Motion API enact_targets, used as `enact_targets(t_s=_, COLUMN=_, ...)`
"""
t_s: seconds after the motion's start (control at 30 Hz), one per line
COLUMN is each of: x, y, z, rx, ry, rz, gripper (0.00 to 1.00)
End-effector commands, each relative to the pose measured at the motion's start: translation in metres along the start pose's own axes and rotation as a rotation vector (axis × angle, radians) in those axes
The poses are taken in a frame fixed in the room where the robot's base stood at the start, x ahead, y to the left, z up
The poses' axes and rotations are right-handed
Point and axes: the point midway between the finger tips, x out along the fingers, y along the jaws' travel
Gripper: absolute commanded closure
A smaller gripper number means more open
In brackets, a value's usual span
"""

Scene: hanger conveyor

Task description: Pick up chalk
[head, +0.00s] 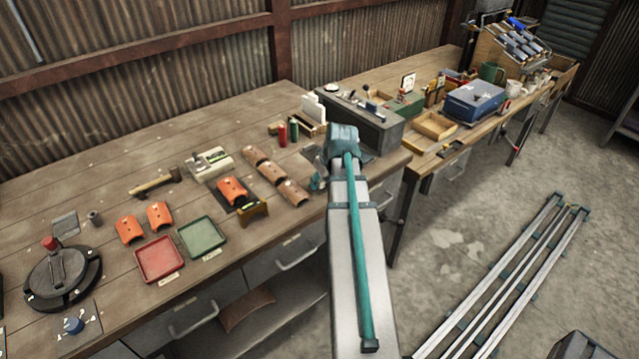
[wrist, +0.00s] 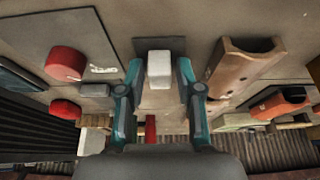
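A small white block, which looks like the chalk (wrist: 159,70), stands on a dark pad (wrist: 150,45) in the wrist view. My gripper (wrist: 159,75) is open, with one teal finger on each side of the block and a gap to both. I cannot tell how far the fingertips are above the pad. In the head view my arm hides the chalk, and only a bit of my gripper (head: 317,181) shows beside the arm, over the bench's front part.
Red and green cylinders (head: 288,131) stand near a wooden rack. Curved brown tiles (head: 271,172) lie left of my arm. A grey cabinet (head: 352,122) stands on the bench behind it. A red tray (head: 159,259) and a green tray (head: 202,237) lie further left.

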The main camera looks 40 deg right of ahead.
Motion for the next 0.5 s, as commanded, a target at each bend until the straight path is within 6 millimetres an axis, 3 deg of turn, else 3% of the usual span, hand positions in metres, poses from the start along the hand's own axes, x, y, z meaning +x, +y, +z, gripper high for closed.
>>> enact_targets(t_s=0.03, x=-0.0001, y=0.0000, z=0.0000, rx=0.000, ry=0.000, rz=0.000, gripper=0.78)
enact_targets(t_s=0.17, x=-0.0001, y=0.0000, z=0.0000, rx=0.000, ry=0.000, rz=0.000, gripper=1.00)
enact_targets(t_s=0.5, x=-0.0010, y=0.0001, z=-0.0004, rx=0.000, ry=0.000, rz=0.000, gripper=1.00)
